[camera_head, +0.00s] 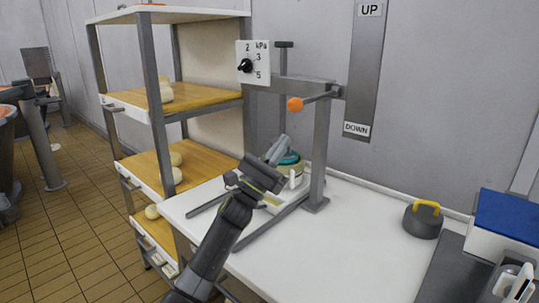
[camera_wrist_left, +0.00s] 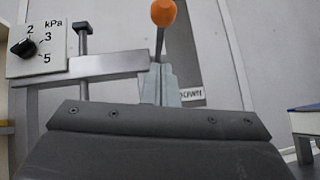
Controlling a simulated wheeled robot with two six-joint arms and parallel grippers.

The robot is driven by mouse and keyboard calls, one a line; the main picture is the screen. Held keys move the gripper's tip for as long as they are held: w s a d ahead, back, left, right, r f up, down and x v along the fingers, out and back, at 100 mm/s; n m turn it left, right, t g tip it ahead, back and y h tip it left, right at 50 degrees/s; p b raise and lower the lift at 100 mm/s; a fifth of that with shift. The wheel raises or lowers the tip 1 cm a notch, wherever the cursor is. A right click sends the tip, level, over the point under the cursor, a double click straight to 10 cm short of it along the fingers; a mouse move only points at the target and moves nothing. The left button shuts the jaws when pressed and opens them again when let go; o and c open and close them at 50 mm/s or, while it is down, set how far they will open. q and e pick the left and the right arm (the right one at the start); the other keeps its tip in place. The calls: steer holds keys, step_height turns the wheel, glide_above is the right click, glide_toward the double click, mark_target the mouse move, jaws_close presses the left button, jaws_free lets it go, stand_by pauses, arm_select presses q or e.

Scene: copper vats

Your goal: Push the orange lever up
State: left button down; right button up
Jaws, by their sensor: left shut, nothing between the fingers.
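The orange lever knob (camera_head: 295,104) sits on a dark rod that joins the grey press frame (camera_head: 319,150) on its right. In the left wrist view the orange knob (camera_wrist_left: 163,12) is at the top edge, above the fingertips. My left gripper (camera_head: 277,150) is shut and empty, below and slightly left of the knob, with a gap between them in the head view. Its fingers (camera_wrist_left: 160,85) point toward the lever rod in the wrist view. The wall strip has an UP sign (camera_head: 370,9) at top and a DOWN sign (camera_head: 356,129) at bottom.
A pressure dial (camera_head: 252,62) is fixed left of the lever. Under the press stands a teal-topped item (camera_head: 289,158), partly hidden by my gripper. A shelf (camera_head: 165,100) with pale cheeses stands left. A weight with a yellow handle (camera_head: 423,220) and a blue-topped box (camera_head: 508,220) are right.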

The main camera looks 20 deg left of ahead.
arm_select(q)
steer(key=shift+w+d+r+p, duration=0.2)
steer(key=shift+r+p, duration=0.25)
steer(key=shift+r, duration=0.45)
steer(key=shift+w+d+r+p, duration=0.1)
steer(key=shift+d+r+p, duration=0.25)
steer(key=shift+r, duration=0.5)
steer(key=shift+w+d+r+p, duration=0.15)
steer(key=shift+r+p, duration=0.4)
steer(key=shift+r, duration=0.35)
